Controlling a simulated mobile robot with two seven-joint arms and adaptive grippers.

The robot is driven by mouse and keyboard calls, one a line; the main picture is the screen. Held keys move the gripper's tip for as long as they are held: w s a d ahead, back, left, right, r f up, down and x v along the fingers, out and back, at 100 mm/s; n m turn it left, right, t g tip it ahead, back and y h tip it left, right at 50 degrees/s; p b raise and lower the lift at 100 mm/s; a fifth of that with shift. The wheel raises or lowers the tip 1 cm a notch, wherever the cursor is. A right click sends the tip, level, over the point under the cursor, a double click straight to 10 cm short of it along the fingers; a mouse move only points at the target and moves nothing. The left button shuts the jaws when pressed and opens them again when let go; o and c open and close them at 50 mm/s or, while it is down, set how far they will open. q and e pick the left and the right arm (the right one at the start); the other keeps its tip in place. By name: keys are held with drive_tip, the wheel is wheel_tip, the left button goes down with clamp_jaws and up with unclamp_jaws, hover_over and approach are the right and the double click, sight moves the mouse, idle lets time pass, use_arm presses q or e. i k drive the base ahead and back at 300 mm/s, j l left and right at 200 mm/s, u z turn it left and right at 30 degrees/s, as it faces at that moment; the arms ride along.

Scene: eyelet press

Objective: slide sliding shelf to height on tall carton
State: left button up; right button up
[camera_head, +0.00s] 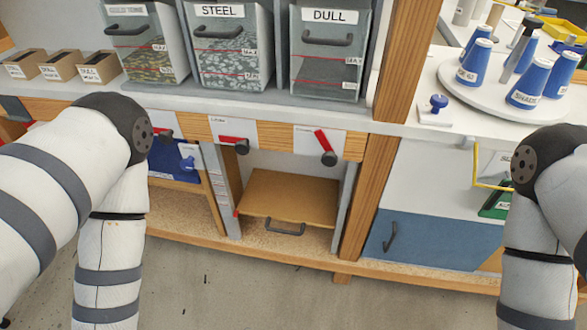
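The sliding shelf (290,196) is a thin orange-brown wooden board with a dark handle (285,229) on its front edge. It sits low in an open bay under the counter, between two grey uprights. A strip with small labels (217,185) runs up the left upright, and a small red mark shows near the shelf's front left corner. No tall carton can be made out. My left arm comes in from the left and my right arm from the right; both run down out of the bottom of the picture, so neither gripper shows.
Bins labelled STEEL (232,50) and DULL (328,50) stand on the counter above the bay. Two red-handled levers (234,143) (326,148) hang under the counter edge. A wooden post (368,205) and a blue drawer (430,240) are right of the bay. Blue cones (475,63) stand on a round tray.

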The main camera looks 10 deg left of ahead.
sight(303, 200)
drive_tip(key=j+u, duration=0.2)
drive_tip(key=u, duration=0.25)
drive_tip(key=k+j+u, duration=0.1)
drive_tip(key=j+u, duration=0.15)
drive_tip(key=u, duration=0.2)
drive_tip(key=j+u, duration=0.25)
drive_tip(key=u, duration=0.2)
drive_tip(key=z, duration=1.45)
